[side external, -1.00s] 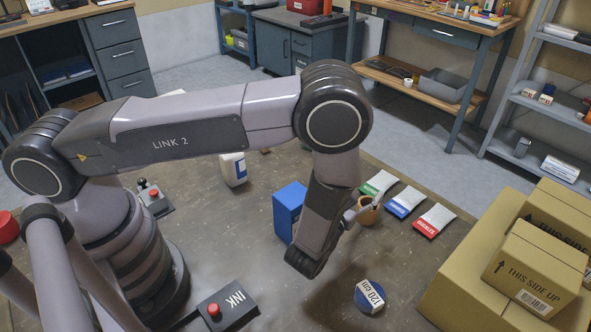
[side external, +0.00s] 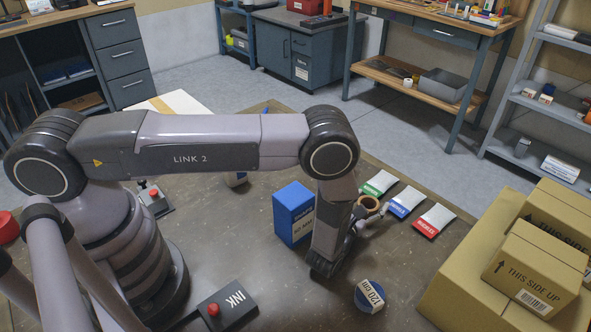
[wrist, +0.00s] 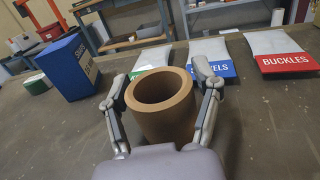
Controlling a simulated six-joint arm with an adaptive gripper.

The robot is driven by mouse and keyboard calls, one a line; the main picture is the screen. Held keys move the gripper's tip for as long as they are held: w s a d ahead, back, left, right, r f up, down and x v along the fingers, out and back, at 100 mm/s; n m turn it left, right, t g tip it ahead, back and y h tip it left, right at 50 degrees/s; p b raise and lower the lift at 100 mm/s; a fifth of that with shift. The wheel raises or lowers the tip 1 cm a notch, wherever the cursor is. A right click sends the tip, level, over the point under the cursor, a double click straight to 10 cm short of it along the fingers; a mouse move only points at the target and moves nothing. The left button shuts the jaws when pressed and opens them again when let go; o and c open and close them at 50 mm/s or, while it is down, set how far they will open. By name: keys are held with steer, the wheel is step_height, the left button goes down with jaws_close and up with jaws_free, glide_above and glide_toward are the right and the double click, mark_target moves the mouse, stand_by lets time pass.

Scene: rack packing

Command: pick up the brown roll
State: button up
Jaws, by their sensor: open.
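The brown roll (wrist: 163,104) is a short hollow tube standing upright on the table in the wrist view. My gripper (wrist: 162,78) is open, with one finger on each side of the roll. Whether the fingers touch the roll cannot be told. In the side external view the roll (side external: 370,203) shows partly behind my wrist, near the labelled bags. My gripper (side external: 366,213) is low at the roll there, mostly hidden by my wrist.
Bags with green, blue (side external: 407,202) and red (side external: 434,220) labels lie just beyond the roll. A blue box (side external: 293,213) stands to the left. A blue-and-white round item (side external: 369,296) lies in front. Cardboard boxes (side external: 533,266) stack at the right.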

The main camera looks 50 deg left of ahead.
steer(key=shift+w+a, duration=0.15)
steer(key=shift+w, duration=0.4)
steer(key=c, duration=1)
steer(key=shift+c, duration=0.3)
